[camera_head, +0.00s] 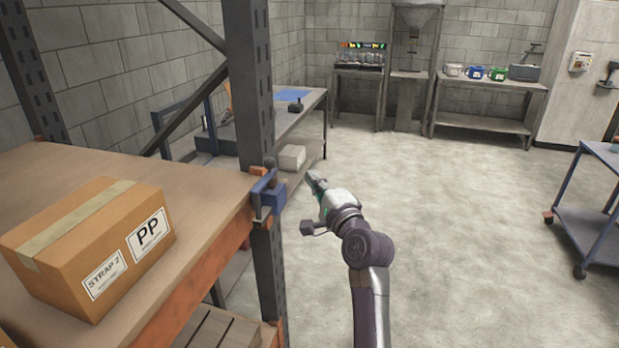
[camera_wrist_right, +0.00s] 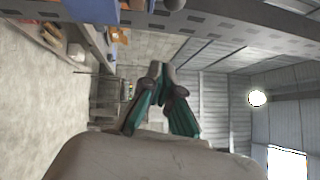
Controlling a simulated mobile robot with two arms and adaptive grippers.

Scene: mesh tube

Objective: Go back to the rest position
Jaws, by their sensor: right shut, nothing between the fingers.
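My right gripper (camera_head: 315,180) is raised in the middle of the head view, in front of open floor and just right of the shelf's upright post. In the right wrist view my right gripper (camera_wrist_right: 158,70) has its green-sided fingers brought together at the tips, with nothing between them. My right arm (camera_head: 369,260) rises from the bottom of the head view. My left gripper does not show in either view.
A cardboard box (camera_head: 85,250) marked PP sits on the wooden shelf (camera_head: 200,205) at left. A blue clamp-like fixture (camera_head: 268,193) is on the dark post (camera_head: 252,100), close left of my gripper. A cart (camera_head: 595,230) stands at right. The floor (camera_head: 460,220) between is clear.

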